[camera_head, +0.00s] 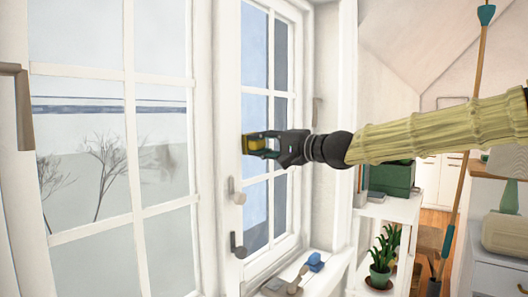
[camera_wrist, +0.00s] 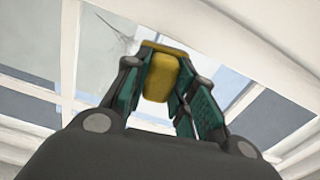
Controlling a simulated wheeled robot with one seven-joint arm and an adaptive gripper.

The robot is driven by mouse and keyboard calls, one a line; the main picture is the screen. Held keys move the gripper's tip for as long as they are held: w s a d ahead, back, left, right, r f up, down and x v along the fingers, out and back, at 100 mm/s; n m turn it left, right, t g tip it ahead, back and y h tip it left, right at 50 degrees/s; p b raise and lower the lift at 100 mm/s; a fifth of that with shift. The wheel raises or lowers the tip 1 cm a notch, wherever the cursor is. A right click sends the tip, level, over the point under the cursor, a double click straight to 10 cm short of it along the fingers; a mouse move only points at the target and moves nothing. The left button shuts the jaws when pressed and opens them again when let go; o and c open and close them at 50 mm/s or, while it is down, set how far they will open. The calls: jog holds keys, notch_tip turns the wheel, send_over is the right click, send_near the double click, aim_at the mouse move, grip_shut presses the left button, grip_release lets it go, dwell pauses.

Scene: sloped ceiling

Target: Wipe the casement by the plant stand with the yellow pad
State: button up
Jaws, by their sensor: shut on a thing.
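My gripper (camera_head: 268,146) is shut on the yellow pad (camera_head: 255,145), which sticks out at the left of the fingers. In the wrist view the pad (camera_wrist: 159,78) sits between the two green-lined fingers. The white-framed casement (camera_head: 256,204) by the plant stand is behind the pad, with small panes and a handle (camera_head: 236,192) low at its left. The pad overlaps the casement's left part in the head view. I cannot tell whether it touches the glass. The white plant stand (camera_head: 387,209) is at the right, with a potted plant (camera_head: 381,270) and a green box (camera_head: 392,179).
Another large casement (camera_head: 90,180) fills the left, with a handle (camera_head: 18,105). A blue item (camera_head: 315,262) and a wooden item (camera_head: 283,284) lie on the sill. A long pole (camera_head: 461,160) and a sideboard (camera_head: 495,272) are at the right.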

jog(key=shift+s+a, duration=0.1)
dwell(0.3)
jog(key=shift+b+v, duration=0.7)
jog(key=shift+v, duration=2.3)
jog(key=v, duration=0.3)
